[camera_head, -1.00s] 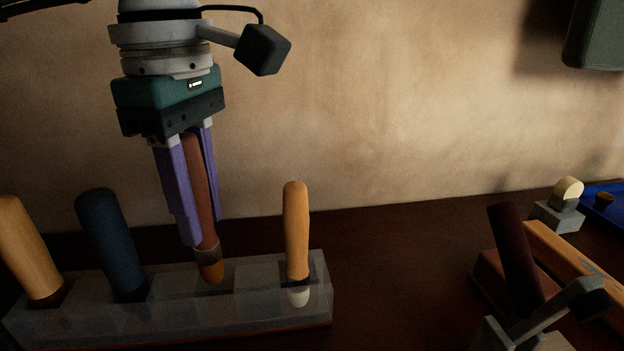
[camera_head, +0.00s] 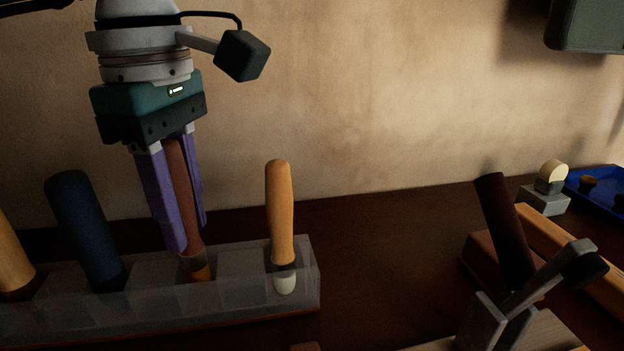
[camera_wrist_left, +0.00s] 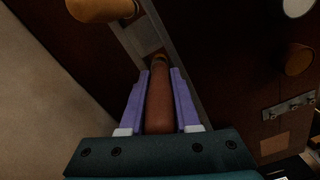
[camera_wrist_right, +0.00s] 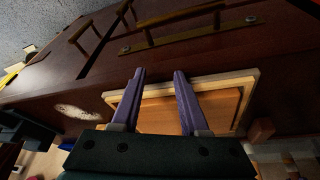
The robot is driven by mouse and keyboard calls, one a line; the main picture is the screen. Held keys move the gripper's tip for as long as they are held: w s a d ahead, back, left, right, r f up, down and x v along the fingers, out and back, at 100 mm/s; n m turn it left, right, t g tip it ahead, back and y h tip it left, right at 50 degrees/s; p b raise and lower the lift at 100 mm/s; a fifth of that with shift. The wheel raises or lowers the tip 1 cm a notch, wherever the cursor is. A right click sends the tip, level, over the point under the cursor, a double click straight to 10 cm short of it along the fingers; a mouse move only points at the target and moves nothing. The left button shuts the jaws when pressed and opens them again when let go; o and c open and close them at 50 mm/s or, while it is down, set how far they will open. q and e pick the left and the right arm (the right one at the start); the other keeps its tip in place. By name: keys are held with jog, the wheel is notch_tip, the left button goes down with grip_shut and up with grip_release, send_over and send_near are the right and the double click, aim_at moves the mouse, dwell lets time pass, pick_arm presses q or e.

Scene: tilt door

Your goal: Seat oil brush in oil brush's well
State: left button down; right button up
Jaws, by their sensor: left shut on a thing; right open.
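The oil brush (camera_head: 183,190) has a brown handle, a metal band and an orange tip, and it is slightly tilted. My left gripper (camera_head: 182,238) is shut on its handle. The brush tip is at the clear rack (camera_head: 245,258), over or inside a well between the dark blue handle and the orange handle; how deep it sits I cannot tell. The left wrist view shows the brush handle (camera_wrist_left: 159,105) between the purple fingers, its far end at the rack (camera_wrist_left: 150,40). My right gripper (camera_wrist_right: 158,75) is open and empty before a framed wooden panel (camera_wrist_right: 185,105).
In the rack stand a dark blue handle (camera_head: 85,230), an orange handle with white tip (camera_head: 279,215) and a light wooden handle (camera_head: 12,255). At right are a dark upright handle with a metal bracket (camera_head: 505,225), a small grey block (camera_head: 543,199) and a blue tray (camera_head: 600,190).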

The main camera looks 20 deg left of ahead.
aim_at(165, 144)
pick_arm(q)
jog(key=shift+s+d+f+b, duration=0.15)
jog(key=shift+f+b, duration=0.15)
jog(key=shift+f, duration=0.35)
jog(key=c, duration=0.6)
grip_release()
jog(key=shift+o, duration=0.2)
jog(key=shift+r, duration=0.1)
notch_tip(165, 144, up, 8)
jog(key=p, duration=0.6)
jog(key=shift+r, duration=0.15)
